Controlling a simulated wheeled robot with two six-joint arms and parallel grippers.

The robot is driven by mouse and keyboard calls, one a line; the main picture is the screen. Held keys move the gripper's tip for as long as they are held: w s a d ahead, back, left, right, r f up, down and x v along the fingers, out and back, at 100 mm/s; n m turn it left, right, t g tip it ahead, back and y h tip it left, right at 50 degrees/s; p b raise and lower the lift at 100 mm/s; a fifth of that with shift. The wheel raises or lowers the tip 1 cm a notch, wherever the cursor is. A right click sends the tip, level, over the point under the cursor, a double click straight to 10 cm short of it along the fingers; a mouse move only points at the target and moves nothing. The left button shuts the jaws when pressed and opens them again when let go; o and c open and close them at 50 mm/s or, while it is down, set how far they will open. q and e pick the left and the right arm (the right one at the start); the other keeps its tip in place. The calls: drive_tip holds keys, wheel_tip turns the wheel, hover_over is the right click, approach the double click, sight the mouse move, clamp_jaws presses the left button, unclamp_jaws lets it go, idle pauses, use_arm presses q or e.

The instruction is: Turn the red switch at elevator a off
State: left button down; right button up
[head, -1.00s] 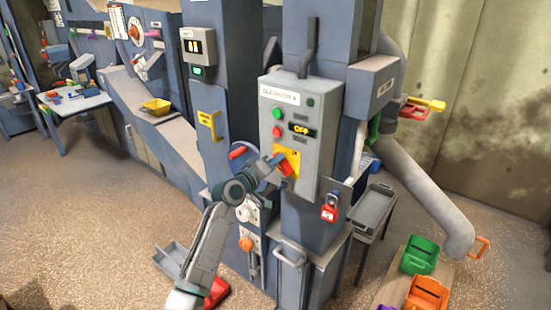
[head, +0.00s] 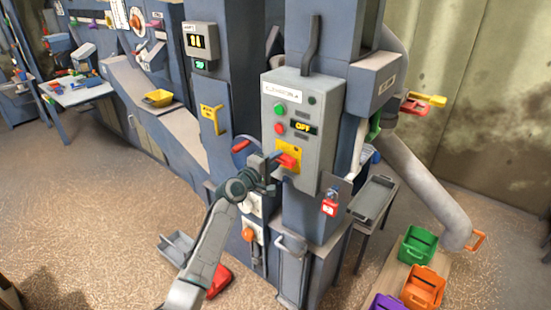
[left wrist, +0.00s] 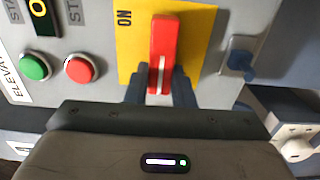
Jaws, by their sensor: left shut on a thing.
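The grey elevator A control box (head: 315,92) carries a red rotary switch (head: 287,160) on a yellow plate (head: 291,148). My left gripper (head: 273,166) is at the switch, shut on its red handle. In the left wrist view, dark fingers (left wrist: 160,90) stand on both sides of the red switch handle (left wrist: 163,50). The handle lies crosswise on the panel, and the word ON shows on the plate beside it. The display (head: 303,127) above the switch reads OFF. My right gripper is not in view.
Green and red buttons (head: 280,109) sit above the switch. A red padlock (head: 329,206) hangs at the box's lower right. Green, orange and purple buckets (head: 424,287) stand at the lower right. Open floor lies to the left.

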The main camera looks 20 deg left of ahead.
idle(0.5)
use_arm(q)
drive_tip(key=c, duration=1.2)
unclamp_jaws()
drive_tip(key=shift+c, duration=0.2)
drive_tip(key=b+v, duration=0.2)
drive_tip(key=v, duration=0.8)
drive_tip(key=shift+s, duration=0.35)
drive_tip(key=shift+a, duration=0.15)
